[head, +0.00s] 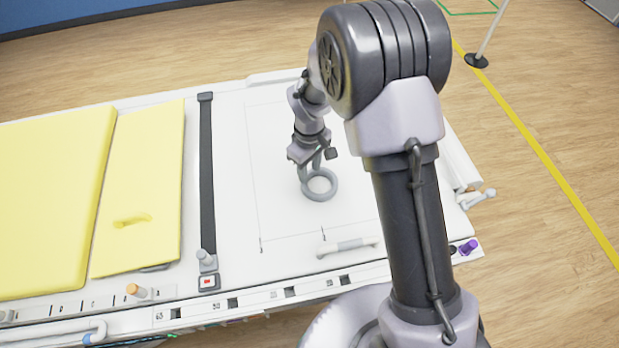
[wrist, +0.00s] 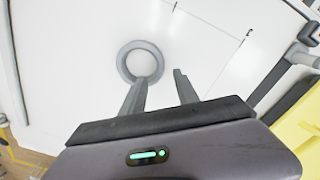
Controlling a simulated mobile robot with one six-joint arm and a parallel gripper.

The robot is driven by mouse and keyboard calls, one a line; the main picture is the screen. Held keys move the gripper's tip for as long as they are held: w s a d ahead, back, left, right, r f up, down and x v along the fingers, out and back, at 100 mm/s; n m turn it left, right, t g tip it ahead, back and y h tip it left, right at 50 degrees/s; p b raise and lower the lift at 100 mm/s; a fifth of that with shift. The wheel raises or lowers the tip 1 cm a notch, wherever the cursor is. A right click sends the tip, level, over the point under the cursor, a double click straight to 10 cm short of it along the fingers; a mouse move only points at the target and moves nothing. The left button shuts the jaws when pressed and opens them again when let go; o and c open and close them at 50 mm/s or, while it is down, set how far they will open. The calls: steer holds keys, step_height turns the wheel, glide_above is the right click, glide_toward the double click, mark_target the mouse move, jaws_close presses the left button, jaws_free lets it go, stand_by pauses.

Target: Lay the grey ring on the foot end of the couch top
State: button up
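The grey ring (head: 321,198) lies flat on the bare white couch top (head: 230,215), inside a thin drawn outline. It also shows in the wrist view (wrist: 122,62). My gripper (head: 310,168) is right over the ring's far side in the head view. In the wrist view my gripper (wrist: 160,76) has its two fingers apart with nothing held between them. The left finger's tip overlaps the ring's near rim there; I cannot tell whether it touches. The ring's far edge is partly hidden by the fingers in the head view.
Yellow pads (head: 150,190) cover the couch's left part, beside a dark strap (head: 206,160). A white handle bar (head: 347,246) lies near the front edge. A purple knob (head: 468,246) and a grey-white lever (head: 478,198) stand at the right end. White surface left of the ring is clear.

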steer(key=s+d+r+m+t+y, duration=0.1)
steer(key=s+d+r+m, duration=0.2)
steer(key=r, duration=0.7)
steer(key=s+d+r+m+t, duration=0.2)
steer(key=s+d+r+m, duration=0.15)
steer(key=r, duration=0.75)
steer(key=s+d+r+m+t, duration=0.1)
steer(key=s+r+m, duration=0.2)
steer(key=s, duration=0.5)
steer(key=s+d+r+m+t+y, duration=0.1)
steer(key=s+r+m, duration=0.3)
steer(key=s, duration=0.4)
steer(key=shift+d+r+t, duration=0.2)
steer(key=shift+d+t, duration=0.2)
steer(key=shift+d, duration=0.2)
